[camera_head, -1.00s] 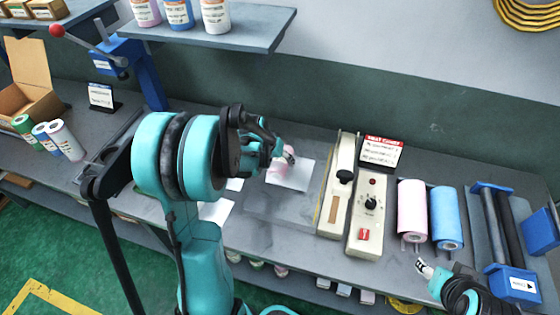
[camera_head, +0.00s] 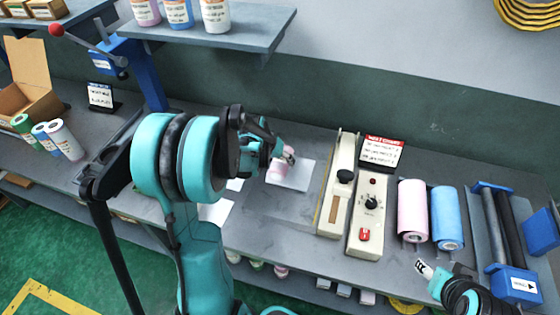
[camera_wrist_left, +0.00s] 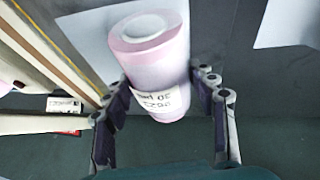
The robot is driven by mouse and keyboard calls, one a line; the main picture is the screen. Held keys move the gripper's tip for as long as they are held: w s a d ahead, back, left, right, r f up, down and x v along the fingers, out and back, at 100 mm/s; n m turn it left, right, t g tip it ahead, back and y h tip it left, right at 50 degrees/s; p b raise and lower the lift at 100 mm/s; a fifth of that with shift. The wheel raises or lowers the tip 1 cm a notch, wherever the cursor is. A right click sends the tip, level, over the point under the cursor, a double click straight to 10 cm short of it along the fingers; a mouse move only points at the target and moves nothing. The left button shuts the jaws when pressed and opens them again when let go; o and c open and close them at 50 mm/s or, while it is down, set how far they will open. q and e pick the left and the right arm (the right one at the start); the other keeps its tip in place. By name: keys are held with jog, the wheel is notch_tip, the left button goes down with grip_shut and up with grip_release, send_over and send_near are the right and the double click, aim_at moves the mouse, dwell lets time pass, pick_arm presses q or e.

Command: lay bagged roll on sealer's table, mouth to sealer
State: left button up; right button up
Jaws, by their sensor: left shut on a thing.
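My left gripper (camera_head: 284,158) is shut on a pink roll (camera_wrist_left: 152,62), which stands between its fingers in the left wrist view with a white printed label on its side. In the head view the roll (camera_head: 271,180) is partly hidden by the gripper. A white sheet (camera_head: 293,176) lies behind the roll; I cannot tell whether it is the roll's bag. The cream sealer (camera_head: 335,205) stands just right of it, with a grey table surface (camera_head: 275,215) on its left. My right gripper (camera_head: 425,268) is at the lower right; its jaws are unclear.
The sealer's control box (camera_head: 368,215) and a red-topped sign (camera_head: 382,152) stand right of the sealer. A pink roll (camera_head: 411,207) and a blue roll (camera_head: 447,215) lie beyond. More white sheets (camera_head: 216,211) lie left. A shelf (camera_head: 215,35) with bottles hangs above.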

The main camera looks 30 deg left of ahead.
pick_arm(q)
jog(key=shift+f+b, duration=0.4)
jog(key=shift+f, duration=0.05)
jog(key=o, duration=1.5)
jog(key=v, duration=1.2)
jog(key=s+d+m, duration=0.1)
jog(key=s+d, duration=0.3)
jog(key=d, duration=0.1)
jog(key=s+d+m+t+b, duration=0.1)
jog(key=s+d, duration=0.4)
jog(key=d, duration=0.1)
jog(key=s+d+m+t+y, duration=0.1)
jog(key=s+d, duration=0.4)
jog(key=shift+d+f+b, duration=0.25)
jog(key=shift+f+b, duration=0.05)
jog(key=shift+b, duration=0.05)
